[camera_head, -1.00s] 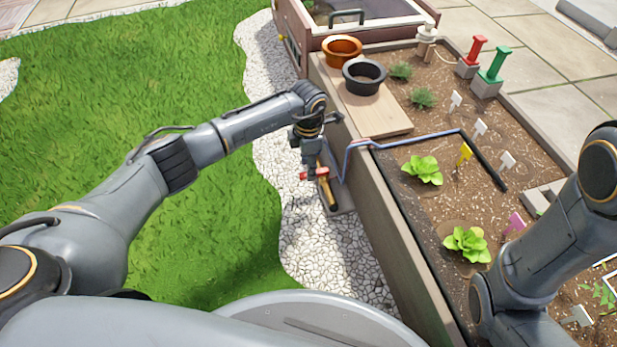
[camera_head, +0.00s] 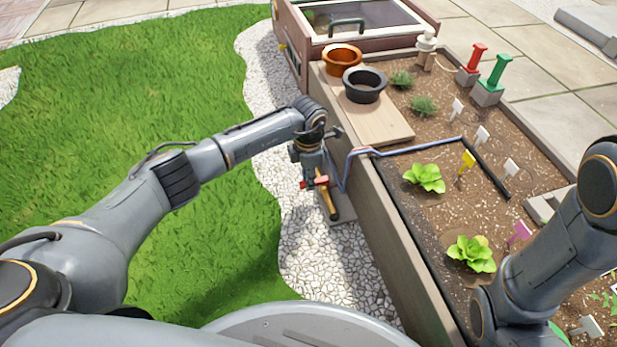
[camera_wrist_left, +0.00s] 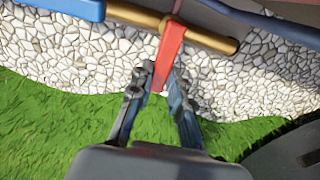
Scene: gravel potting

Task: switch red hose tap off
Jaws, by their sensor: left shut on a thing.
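The hose tap has a brass body (camera_head: 327,199) and a red lever (camera_head: 314,183). It stands over the white gravel beside the planter's left wall. In the left wrist view the red lever (camera_wrist_left: 170,42) crosses the brass pipe (camera_wrist_left: 207,35) and points down between my fingers. My left gripper (camera_wrist_left: 161,75) is shut on the lower end of the red lever, one finger on each side. In the head view my left gripper (camera_head: 312,170) is above the tap and partly hides it. A blue hose (camera_head: 345,170) runs from the tap to the planter. My right gripper is out of view.
The wooden planter wall (camera_head: 385,225) stands close to the right of the tap. A wooden board (camera_head: 385,125) holds an orange pot (camera_head: 341,60) and a black pot (camera_head: 364,86). Lawn (camera_head: 150,90) lies open to the left. Red (camera_head: 475,57) and green (camera_head: 496,70) posts stand farther back.

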